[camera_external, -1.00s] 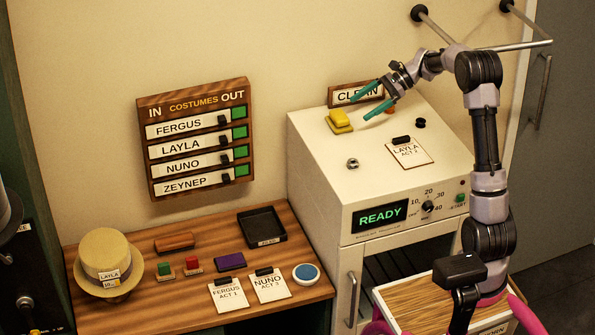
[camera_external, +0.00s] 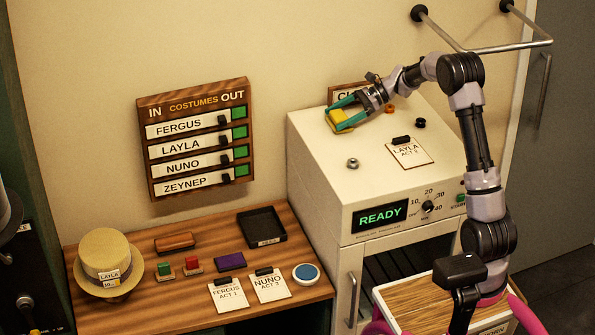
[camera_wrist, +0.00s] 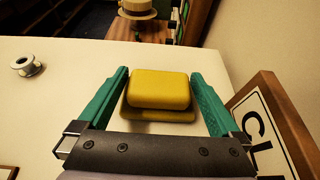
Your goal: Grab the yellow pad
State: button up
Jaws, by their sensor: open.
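The yellow pad (camera_external: 341,117) lies on top of the cream cabinet, near its back left edge. It also shows in the wrist view (camera_wrist: 159,89), a rounded yellow block on a flatter, darker yellow base. My gripper (camera_external: 340,112) is open, with its teal fingers reaching over the cabinet top to either side of the pad. In the wrist view my gripper (camera_wrist: 158,85) has one finger left of the pad and one right of it, with a small gap on each side. Part of the pad is hidden by the fingers in the external view.
The CLEAN sign (camera_wrist: 275,130) stands close to my right finger in the wrist view. A small metal nut-like piece (camera_external: 352,163), a LAYLA card (camera_external: 408,153) and a black knob (camera_external: 420,123) are on the cabinet top (camera_external: 375,180). Bare surface lies between them.

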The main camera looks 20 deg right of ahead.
jog(key=c, duration=1.1)
